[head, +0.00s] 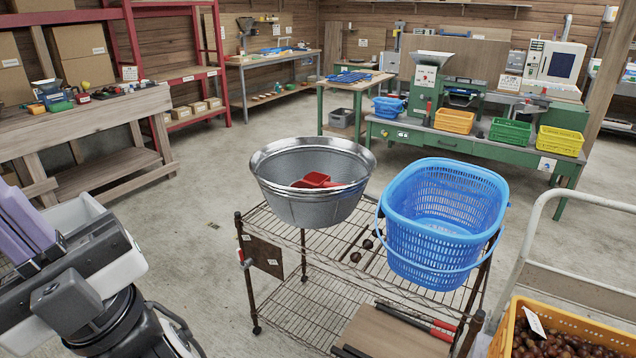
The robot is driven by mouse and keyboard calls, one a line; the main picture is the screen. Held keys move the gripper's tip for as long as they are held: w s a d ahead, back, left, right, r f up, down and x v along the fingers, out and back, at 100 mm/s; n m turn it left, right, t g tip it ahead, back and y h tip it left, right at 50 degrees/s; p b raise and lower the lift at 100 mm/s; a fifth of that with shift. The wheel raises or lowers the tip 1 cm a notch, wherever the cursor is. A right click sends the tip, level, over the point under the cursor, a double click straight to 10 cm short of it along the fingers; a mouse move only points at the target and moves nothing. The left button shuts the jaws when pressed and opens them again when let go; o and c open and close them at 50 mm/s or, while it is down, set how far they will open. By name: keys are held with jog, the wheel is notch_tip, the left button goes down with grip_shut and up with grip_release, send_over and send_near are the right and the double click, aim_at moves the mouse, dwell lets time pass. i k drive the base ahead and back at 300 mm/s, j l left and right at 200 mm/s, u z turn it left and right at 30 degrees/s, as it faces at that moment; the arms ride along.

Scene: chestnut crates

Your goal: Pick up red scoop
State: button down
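The red scoop (316,180) lies inside a grey metal basin (312,205). Its squarish red body shows above the basin's near wall, with a thin red part reaching right; its underside is hidden by the wall. The basin stands on the left part of the top shelf of a brown wire rack (300,258). My gripper (14,200), with purple finger parts, is at the left edge of the head view, well left of the basin and apart from the scoop. The view cuts it off, so its opening does not show.
A blue basket (440,208) stands right of the basin on the rack. An orange crate of chestnuts (505,338) and a pale metal rail (533,235) are at lower right. A wooden bench (90,120) stands at left.

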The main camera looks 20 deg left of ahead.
aim_at(314, 180)
jog(key=u, duration=0.5)
jog(key=i+j+z, duration=0.45)
jog(key=i+j, duration=1.4)
jog(key=i, duration=0.35)
